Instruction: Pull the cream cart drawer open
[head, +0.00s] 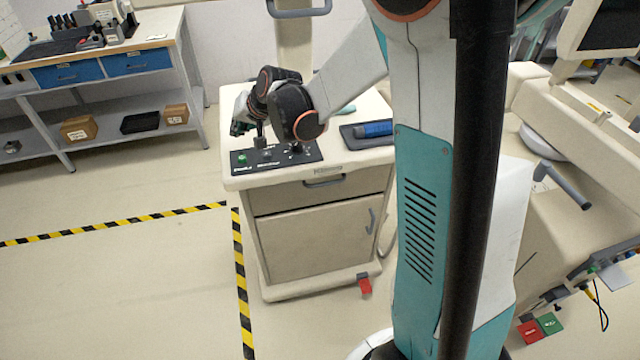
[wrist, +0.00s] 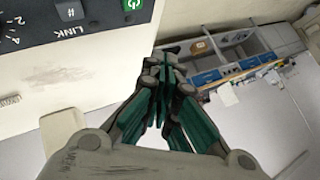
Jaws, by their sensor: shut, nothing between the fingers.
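The cream cart (head: 240,180) stands in the middle of the head view. Its drawer (head: 283,197) sits under the top, flush with the front and closed, with a grey bar handle (head: 323,183). My gripper (head: 238,129) is above the left edge of the cart top, apart from the drawer handle. In the wrist view the green fingers of my gripper (wrist: 166,72) are together with nothing between them. The cart top's edge and panel (wrist: 70,12) show to the left there. The drawer is not visible in the wrist view.
A black control panel (head: 277,158) and a grey tray (head: 352,141) with a blue item are on the cart top. A cupboard door (head: 315,240) is below the drawer. A workbench (head: 155,45) is back left. The floor left of the cart is clear.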

